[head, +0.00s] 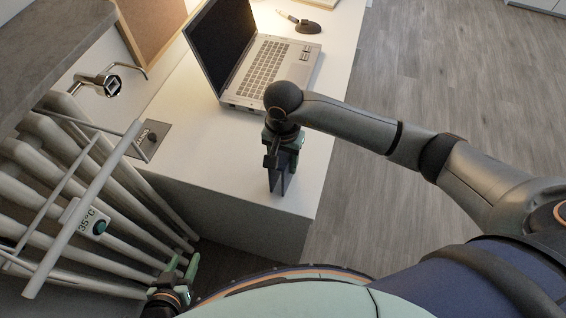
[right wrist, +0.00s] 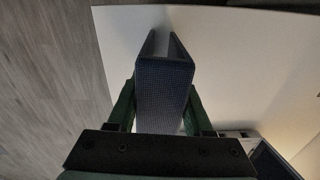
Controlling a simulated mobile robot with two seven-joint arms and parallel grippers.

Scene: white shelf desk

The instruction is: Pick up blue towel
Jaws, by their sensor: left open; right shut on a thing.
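The blue towel (head: 281,184) shows as a dark, blue-grey, folded piece near the desk's front end. In the right wrist view the towel (right wrist: 163,92) has a fine woven texture and a fold with an open gap at its far end. My right gripper (head: 283,160) is shut on it, one green finger on each side in the right wrist view. The towel hangs down from the gripper in the head view; I cannot tell whether it touches the desk. My left gripper (head: 182,266) is open and empty at the lower left, near the radiator.
An open laptop (head: 262,70) stands on the white desk (head: 200,120), behind my right gripper. A small dark item (head: 308,27) lies farther back. A towel radiator (head: 95,170) with a 35°C display lines the left wall. Wooden floor is free at right.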

